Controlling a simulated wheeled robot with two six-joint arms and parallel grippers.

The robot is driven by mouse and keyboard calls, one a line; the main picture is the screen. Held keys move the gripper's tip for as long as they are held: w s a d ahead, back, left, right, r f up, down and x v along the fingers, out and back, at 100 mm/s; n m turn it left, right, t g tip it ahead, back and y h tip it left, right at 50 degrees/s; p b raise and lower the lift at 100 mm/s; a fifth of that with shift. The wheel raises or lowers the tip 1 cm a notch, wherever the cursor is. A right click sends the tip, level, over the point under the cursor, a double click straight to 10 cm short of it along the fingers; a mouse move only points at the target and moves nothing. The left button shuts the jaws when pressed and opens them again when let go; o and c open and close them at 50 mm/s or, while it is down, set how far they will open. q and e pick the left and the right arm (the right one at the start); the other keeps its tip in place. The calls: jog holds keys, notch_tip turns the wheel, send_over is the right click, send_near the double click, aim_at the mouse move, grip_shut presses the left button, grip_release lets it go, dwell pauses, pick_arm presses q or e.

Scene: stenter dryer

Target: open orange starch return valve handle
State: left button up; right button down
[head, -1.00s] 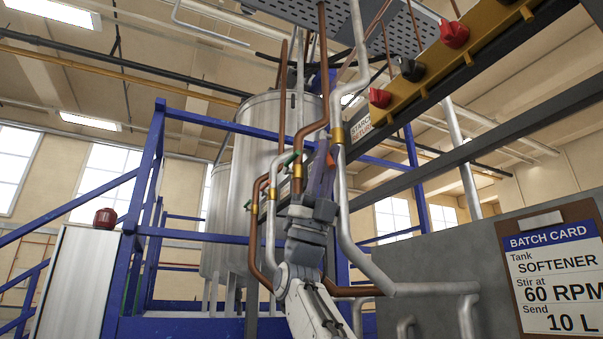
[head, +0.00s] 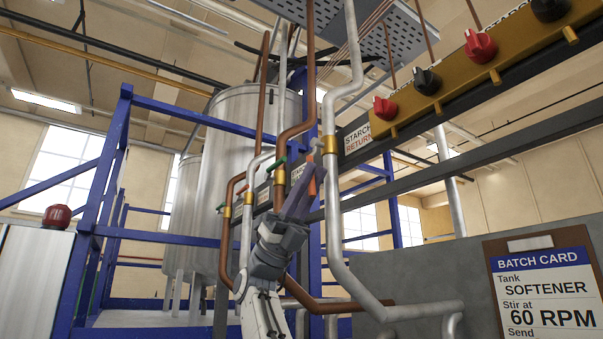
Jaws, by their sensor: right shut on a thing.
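My right gripper (head: 305,181) reaches up from below to the pipes left of the STARCH RETURN sign (head: 357,139). Its dark fingers are shut on the orange valve handle (head: 312,187), which shows only as a small orange piece beside and between them. The rest of the handle is hidden by the fingers. The handle is just left of a brass fitting (head: 330,145) on a pale grey pipe (head: 333,210). The valve body behind is partly hidden. My left gripper is out of view.
Other pipes with brass fittings and a green handle (head: 277,163) stand close on the left. Red and black knobs sit on a yellow rail (head: 455,92) at upper right. A blue frame (head: 100,200), a steel tank (head: 238,180) and a batch card (head: 545,285) surround the area.

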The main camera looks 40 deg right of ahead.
dwell(0.5)
jog(key=shift+r, duration=0.1)
jog(key=c, duration=0.8)
grip_release()
jog(key=shift+c, duration=0.2)
jog(key=shift+w, duration=0.1)
jog(key=v, duration=1)
jog(key=shift+f, duration=0.2)
jog(key=shift+w, duration=0.1)
